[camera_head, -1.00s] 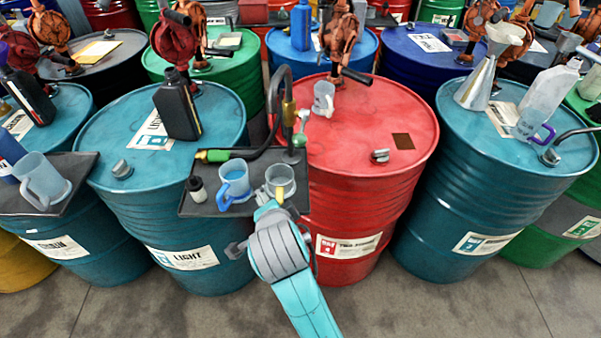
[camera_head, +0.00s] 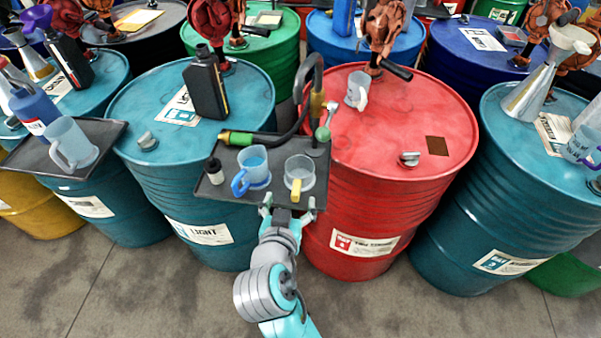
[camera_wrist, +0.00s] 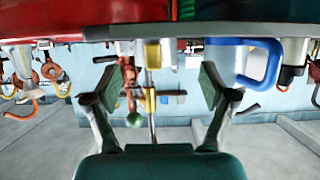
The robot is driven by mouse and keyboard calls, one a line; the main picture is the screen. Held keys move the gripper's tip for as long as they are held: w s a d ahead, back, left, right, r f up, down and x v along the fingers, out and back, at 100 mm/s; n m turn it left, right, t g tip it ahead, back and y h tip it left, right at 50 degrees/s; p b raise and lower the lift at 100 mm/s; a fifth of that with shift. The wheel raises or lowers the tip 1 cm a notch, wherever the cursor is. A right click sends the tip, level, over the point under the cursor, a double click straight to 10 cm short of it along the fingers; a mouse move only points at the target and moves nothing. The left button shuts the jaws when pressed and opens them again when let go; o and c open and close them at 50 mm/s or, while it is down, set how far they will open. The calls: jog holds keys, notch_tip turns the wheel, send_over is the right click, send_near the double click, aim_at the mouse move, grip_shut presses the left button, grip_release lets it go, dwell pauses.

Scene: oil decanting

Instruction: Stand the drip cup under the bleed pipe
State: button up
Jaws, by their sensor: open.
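A clear cup with a yellow handle (camera_head: 300,172) stands on the dark tray (camera_head: 225,196) between the teal and red drums. A cup with a blue handle (camera_head: 252,165) stands to its left, holding bluish liquid. I cannot tell which is the drip cup. A dark curved pipe (camera_head: 313,75) rises over the tray; a side branch ends in a green and yellow nozzle (camera_head: 228,137). My gripper (camera_head: 289,207) is open and empty at the tray's front edge, before the yellow handle. In the upside-down wrist view, the yellow handle (camera_wrist: 152,52) shows between the open fingers (camera_wrist: 157,85).
A small black-and-white bottle (camera_head: 215,171) stands at the tray's left. A black oil bottle (camera_head: 206,88) stands on the teal drum. Another clear cup (camera_head: 357,90) is on the red drum (camera_head: 375,130). A left tray (camera_head: 25,158) holds a further cup (camera_head: 70,141). Floor in front is clear.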

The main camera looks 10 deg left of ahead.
aim_at(296, 189)
jog(key=shift+d+x, duration=0.2)
jog(key=shift+x, duration=1.25)
jog(key=shift+d+x, duration=0.15)
jog(key=shift+x, duration=1.3)
jog(key=shift+s, duration=0.1)
grip_shut()
